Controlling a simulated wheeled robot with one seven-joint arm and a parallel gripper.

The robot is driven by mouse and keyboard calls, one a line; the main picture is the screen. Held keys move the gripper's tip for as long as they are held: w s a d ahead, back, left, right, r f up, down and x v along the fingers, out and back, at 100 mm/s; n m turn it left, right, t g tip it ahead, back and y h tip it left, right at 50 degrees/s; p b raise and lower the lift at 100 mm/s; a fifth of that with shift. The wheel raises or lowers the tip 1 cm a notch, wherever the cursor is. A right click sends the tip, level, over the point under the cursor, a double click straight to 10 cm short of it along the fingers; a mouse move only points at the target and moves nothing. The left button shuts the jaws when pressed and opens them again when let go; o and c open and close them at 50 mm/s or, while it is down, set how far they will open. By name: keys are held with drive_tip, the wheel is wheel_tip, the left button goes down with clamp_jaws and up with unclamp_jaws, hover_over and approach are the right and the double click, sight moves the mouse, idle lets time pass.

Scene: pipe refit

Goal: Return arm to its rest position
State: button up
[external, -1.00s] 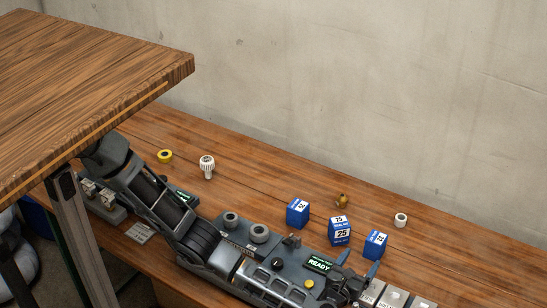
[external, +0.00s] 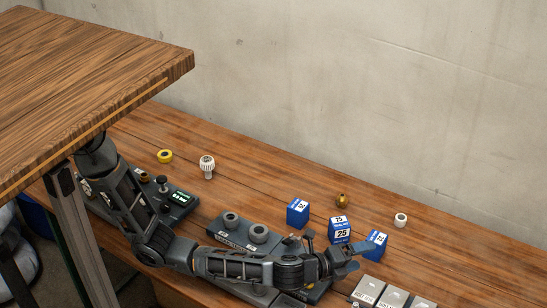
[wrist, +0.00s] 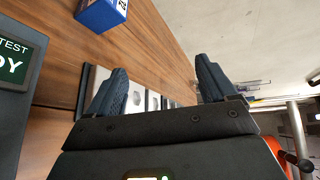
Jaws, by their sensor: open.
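My gripper (external: 358,258) is at the end of my dark grey arm, beside the rightmost blue box (external: 375,244) in the external view. I cannot tell whether it touches that box. In the wrist view, my gripper (wrist: 160,88) has its two blue-grey fingers spread wide, with nothing held between them. My arm reaches from under the raised wooden tabletop along the front of the bench and hides part of the equipment behind it.
Two more blue boxes marked 25 (external: 340,230) stand on the wooden bench (external: 470,268). Grey plates (external: 368,290) lie at the front right. The raised tabletop (external: 90,75) overhangs the left.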

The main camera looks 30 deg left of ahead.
drive_tip(key=a+n, duration=0.1)
drive_tip(key=a, duration=0.2)
drive_tip(key=s+a+f+n+h, duration=0.1)
drive_tip(key=a+n, duration=0.1)
drive_tip(key=a, duration=0.1)
drive_tip(key=a+f+n+g, duration=0.1)
drive_tip(key=a+n, duration=0.1)
drive_tip(key=a, duration=0.1)
drive_tip(key=shift+s+a+f+h+b, duration=0.15)
drive_tip(key=shift+s+h+b, duration=0.15)
drive_tip(key=shift+b, duration=0.1)
drive_tip(key=s+a+r+n+t, duration=0.25)
drive_tip(key=a+n, duration=0.35)
drive_tip(key=a, duration=0.5)
drive_tip(key=s+a+r+n+t, duration=0.1)
drive_tip(key=a+r+n, duration=0.4)
drive_tip(key=a, duration=0.6)
drive_tip(key=s+a+n+y, duration=0.4)
drive_tip(key=s+a, duration=0.3)
drive_tip(key=a, duration=0.4)
drive_tip(key=s+a+n+y, duration=0.5)
drive_tip(key=s+a, duration=0.3)
drive_tip(key=a, duration=0.2)
drive_tip(key=shift+s+a+r+n, duration=0.15)
drive_tip(key=shift+a+r+n, duration=0.3)
drive_tip(key=shift+n, duration=0.35)
